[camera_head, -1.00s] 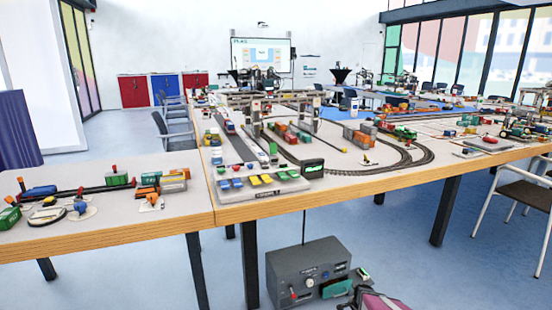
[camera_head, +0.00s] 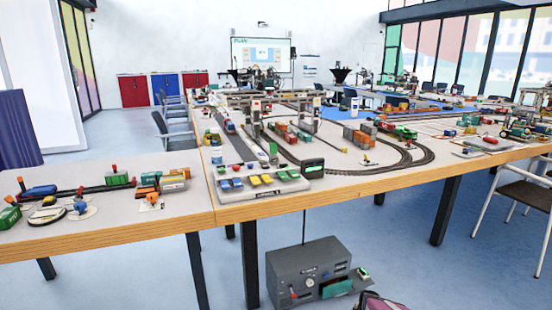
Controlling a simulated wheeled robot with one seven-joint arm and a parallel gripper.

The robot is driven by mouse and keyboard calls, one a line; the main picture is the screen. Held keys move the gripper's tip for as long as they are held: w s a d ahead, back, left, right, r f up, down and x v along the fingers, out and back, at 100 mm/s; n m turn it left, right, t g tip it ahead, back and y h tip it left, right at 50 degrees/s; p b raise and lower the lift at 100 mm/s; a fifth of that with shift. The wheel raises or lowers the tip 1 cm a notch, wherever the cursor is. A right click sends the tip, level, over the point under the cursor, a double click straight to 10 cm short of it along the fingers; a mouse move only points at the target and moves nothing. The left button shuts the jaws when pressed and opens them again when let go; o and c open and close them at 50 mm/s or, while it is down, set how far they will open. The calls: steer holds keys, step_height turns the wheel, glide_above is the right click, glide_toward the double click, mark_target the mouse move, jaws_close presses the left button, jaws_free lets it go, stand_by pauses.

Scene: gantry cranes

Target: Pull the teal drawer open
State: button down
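The teal drawer (camera_head: 337,288) is at the lower right of a grey control box (camera_head: 298,272) in the lower middle of the picture. The box has a round gauge and a red-tipped lever on its front. The teal front seems to stand out from the box, but I cannot tell how far. A pink and dark piece (camera_head: 378,301) at the bottom edge, right of the drawer and apart from it in the picture, looks like the end of my arm. My gripper's fingers cannot be made out there, and most of the arm is cut off.
A small green-topped block (camera_head: 363,273) is just right of the drawer. The wooden table (camera_head: 262,209) with model trains stands above and behind the box, with dark legs (camera_head: 249,265) beside it. A chair (camera_head: 525,195) stands at the right. The blue floor is clear at the lower right.

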steer(key=shift+s+d+f, duration=0.1)
steer(key=shift+s+f, duration=0.15)
steer(key=shift+s, duration=0.4)
steer(key=shift+c, duration=2.2)
jaws_free()
steer(key=shift+f, duration=0.1)
step_height(320, 180, up, 8)
steer(key=shift+w+f, duration=0.15)
steer(key=shift+f, duration=0.05)
